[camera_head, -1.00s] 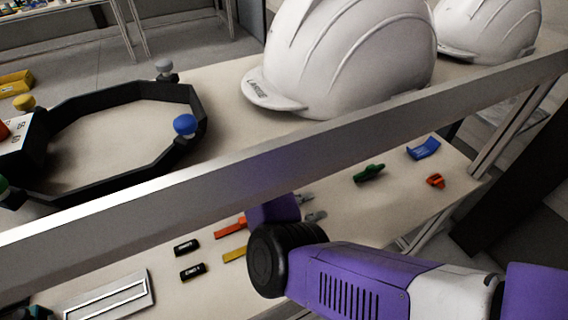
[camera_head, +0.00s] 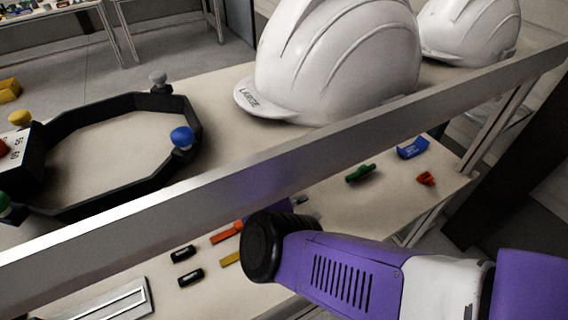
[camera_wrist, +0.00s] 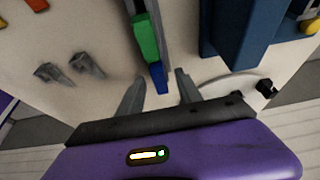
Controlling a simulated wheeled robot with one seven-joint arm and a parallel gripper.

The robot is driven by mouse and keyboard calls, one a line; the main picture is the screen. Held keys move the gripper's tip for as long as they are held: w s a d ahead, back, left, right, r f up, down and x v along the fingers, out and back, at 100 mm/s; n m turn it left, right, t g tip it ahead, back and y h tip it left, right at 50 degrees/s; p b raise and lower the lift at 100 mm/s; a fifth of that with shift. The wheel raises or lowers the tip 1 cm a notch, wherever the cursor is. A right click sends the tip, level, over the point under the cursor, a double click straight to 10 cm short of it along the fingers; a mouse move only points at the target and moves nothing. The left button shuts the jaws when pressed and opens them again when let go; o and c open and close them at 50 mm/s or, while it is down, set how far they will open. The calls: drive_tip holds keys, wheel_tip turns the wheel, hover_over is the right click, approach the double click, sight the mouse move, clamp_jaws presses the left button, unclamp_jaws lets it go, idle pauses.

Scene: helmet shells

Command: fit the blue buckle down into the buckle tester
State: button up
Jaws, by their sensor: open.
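In the wrist view a small blue piece (camera_wrist: 158,78), which looks like the blue buckle, lies between my gripper's open fingertips (camera_wrist: 158,90), at the end of a green piece (camera_wrist: 145,38). I cannot tell whether a finger touches it. A larger blue block (camera_wrist: 238,32) stands to the right; I cannot tell whether it is the buckle tester. In the head view a blue part (camera_head: 412,148) and a green part (camera_head: 360,173) lie on the lower shelf. There my fingers are hidden behind the arm and the shelf beam.
The metal shelf beam (camera_head: 300,150) crosses above the lower shelf. White helmets (camera_head: 340,65) stand on the upper shelf beside a black frame (camera_head: 100,205). Two grey clips (camera_wrist: 70,70) lie left of my gripper.

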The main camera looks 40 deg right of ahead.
clamp_jaws()
drive_tip(key=shift+r, duration=0.15)
